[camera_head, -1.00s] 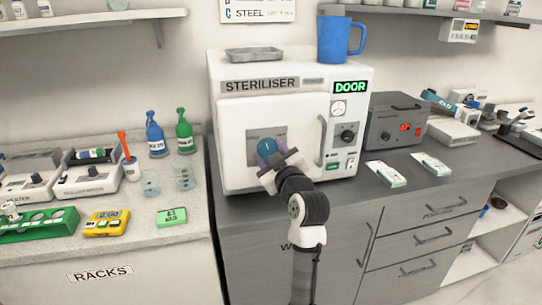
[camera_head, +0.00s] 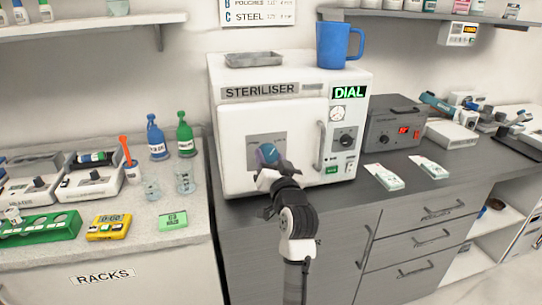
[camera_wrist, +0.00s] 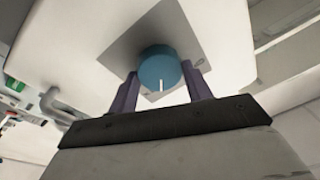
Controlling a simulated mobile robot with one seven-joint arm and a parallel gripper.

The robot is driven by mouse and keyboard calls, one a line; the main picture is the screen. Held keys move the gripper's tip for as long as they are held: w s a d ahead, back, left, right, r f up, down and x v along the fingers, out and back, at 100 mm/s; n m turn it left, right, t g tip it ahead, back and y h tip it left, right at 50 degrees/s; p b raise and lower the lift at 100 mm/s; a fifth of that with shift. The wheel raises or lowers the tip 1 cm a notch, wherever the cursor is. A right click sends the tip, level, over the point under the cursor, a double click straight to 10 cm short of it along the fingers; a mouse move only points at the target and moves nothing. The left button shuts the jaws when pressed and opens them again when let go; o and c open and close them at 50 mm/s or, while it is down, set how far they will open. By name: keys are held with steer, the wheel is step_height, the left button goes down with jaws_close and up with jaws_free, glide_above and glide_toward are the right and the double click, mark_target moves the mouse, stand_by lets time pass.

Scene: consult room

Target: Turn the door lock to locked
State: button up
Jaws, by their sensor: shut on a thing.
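The door lock is a round teal-blue knob (camera_head: 266,153) on a grey square plate (camera_head: 252,145) on the white steriliser's door (camera_head: 235,172). In the wrist view the knob (camera_wrist: 159,68) sits between my two purple fingers, and its white mark points down toward my palm. My gripper (camera_head: 268,160) is shut on the knob, with one finger on each side; it also shows in the wrist view (camera_wrist: 160,84). My gripper and wrist partly hide the knob and plate in the head view. The green display (camera_head: 348,93) at the steriliser's upper right reads DIAL.
A vertical door handle (camera_head: 321,146) and a black dial (camera_head: 346,140) stand right of the knob. A blue mug (camera_head: 333,44) and a metal tray (camera_head: 254,59) sit on top of the steriliser. A grey box with a red readout (camera_head: 393,126) stands to the right.

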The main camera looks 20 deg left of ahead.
steer(key=shift+m+p, duration=0.4)
steer(key=shift+m, duration=0.9)
steer(key=o, duration=1)
steer(key=b+v, duration=0.4)
steer(key=v, duration=1)
steer(key=shift+s+a, duration=0.1)
steer(key=shift+a, duration=0.05)
